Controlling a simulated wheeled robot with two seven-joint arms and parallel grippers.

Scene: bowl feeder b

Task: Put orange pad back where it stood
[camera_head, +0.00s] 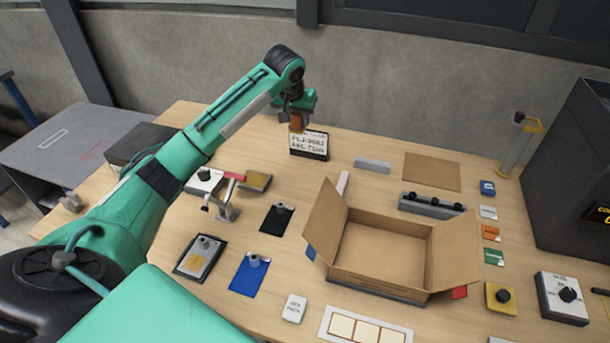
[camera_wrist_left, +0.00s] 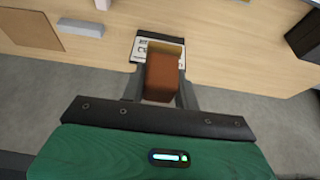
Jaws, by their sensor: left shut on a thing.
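In the left wrist view the pad (camera_wrist_left: 161,76) sits between the two fingers of the left gripper (camera_wrist_left: 160,90) and hides part of the sign (camera_wrist_left: 146,41). Whether the pad touches the sign I cannot tell. My right gripper is not in view.
An open cardboard box (camera_head: 380,252) stands in the middle of the table. A grey block (camera_head: 372,165) and a brown mat (camera_head: 432,171) lie at the back. A black card (camera_head: 277,219) and a blue card (camera_head: 249,275) lie front left. A dark machine (camera_head: 570,180) stands at the right.

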